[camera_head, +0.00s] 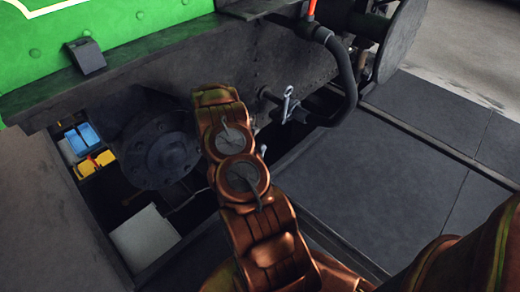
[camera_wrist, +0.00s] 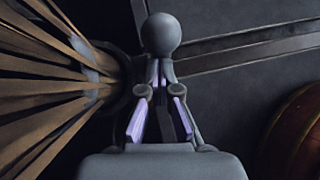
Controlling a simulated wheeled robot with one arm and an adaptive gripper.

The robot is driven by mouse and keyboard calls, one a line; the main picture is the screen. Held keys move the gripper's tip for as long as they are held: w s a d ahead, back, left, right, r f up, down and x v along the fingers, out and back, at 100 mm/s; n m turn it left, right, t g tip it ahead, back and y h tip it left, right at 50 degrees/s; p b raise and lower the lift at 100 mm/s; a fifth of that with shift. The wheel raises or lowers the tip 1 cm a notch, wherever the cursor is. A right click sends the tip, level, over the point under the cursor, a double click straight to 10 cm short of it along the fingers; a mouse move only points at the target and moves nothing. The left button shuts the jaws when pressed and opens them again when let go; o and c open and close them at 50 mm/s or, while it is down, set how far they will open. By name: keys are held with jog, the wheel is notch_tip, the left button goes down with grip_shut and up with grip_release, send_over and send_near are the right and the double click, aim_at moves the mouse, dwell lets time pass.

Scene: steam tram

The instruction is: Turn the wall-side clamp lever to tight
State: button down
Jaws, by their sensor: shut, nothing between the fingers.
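In the wrist view, a grey lever with a round ball knob (camera_wrist: 161,35) stands just beyond my gripper (camera_wrist: 160,92). Its stem runs down toward the fingertips. My fingers, with pale lilac pads, are shut with nothing held between them. I cannot tell whether they touch the stem, or which way the lever is set. In the head view, my copper arm reaches toward the dark underframe and its own links hide my gripper. A small pale metal lever (camera_head: 288,104) stands upright on the frame just right of the arm. I cannot tell whether it is the same lever.
A black hose (camera_head: 347,80) curves down right of the pale lever. A round dark flange (camera_head: 160,153) is left of my arm, above an open pit with blue and yellow boxes (camera_head: 94,163). Dark floor plates (camera_head: 390,175) lie clear at right.

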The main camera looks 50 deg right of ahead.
jog(key=shift+s+d+r+p, duration=0.15)
jog(key=shift+d+r+p, duration=0.05)
jog(key=shift+d+p, duration=0.7)
jog(key=shift+s+d+f, duration=0.1)
jog(key=shift+d, duration=0.4)
